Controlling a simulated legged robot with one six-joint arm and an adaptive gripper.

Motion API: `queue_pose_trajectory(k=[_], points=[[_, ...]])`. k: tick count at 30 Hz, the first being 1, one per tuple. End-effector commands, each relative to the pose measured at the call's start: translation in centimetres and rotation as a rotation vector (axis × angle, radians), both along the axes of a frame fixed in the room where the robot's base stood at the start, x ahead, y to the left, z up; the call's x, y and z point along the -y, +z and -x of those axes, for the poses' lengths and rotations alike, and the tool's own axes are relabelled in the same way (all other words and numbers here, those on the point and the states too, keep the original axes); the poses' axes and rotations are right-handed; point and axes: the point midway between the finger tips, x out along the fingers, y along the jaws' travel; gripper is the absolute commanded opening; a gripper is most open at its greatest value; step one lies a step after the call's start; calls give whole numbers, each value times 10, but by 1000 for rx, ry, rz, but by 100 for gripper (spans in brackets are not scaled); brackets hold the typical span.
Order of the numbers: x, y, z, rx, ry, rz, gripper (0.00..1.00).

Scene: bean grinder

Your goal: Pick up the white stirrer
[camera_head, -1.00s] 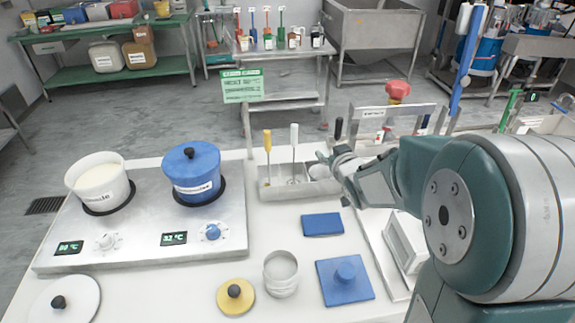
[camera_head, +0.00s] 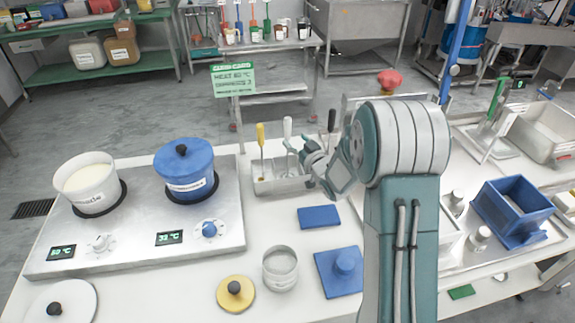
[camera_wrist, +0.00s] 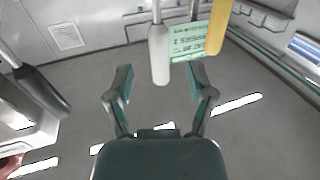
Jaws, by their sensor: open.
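The white stirrer (camera_head: 288,127) stands upright in a grey metal holder (camera_head: 262,187), between a yellow-handled tool (camera_head: 261,134) and a black-handled tool (camera_head: 331,121). My gripper (camera_head: 294,148) is just right of the white stirrer in the head view. In the wrist view my gripper (camera_wrist: 161,84) is open and empty, with its fingers to either side of the white handle's (camera_wrist: 159,55) line. The handle's end shows between and slightly beyond the fingertips. I cannot tell whether they touch it. The yellow handle (camera_wrist: 220,28) is right there, the black one (camera_wrist: 42,92) left.
A hotplate (camera_head: 130,245) with a white pot (camera_head: 90,190) and a blue pot (camera_head: 190,182) stands left. A blue crate (camera_head: 512,222) is at right.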

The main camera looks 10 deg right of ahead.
Motion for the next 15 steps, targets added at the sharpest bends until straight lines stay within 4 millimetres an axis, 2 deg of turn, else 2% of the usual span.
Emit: queue_pose_trajectory(k=[9,15], points=[[-13,-6,-42,0,0,0,70],[-14,-6,-48,-1,0,-1,70]])
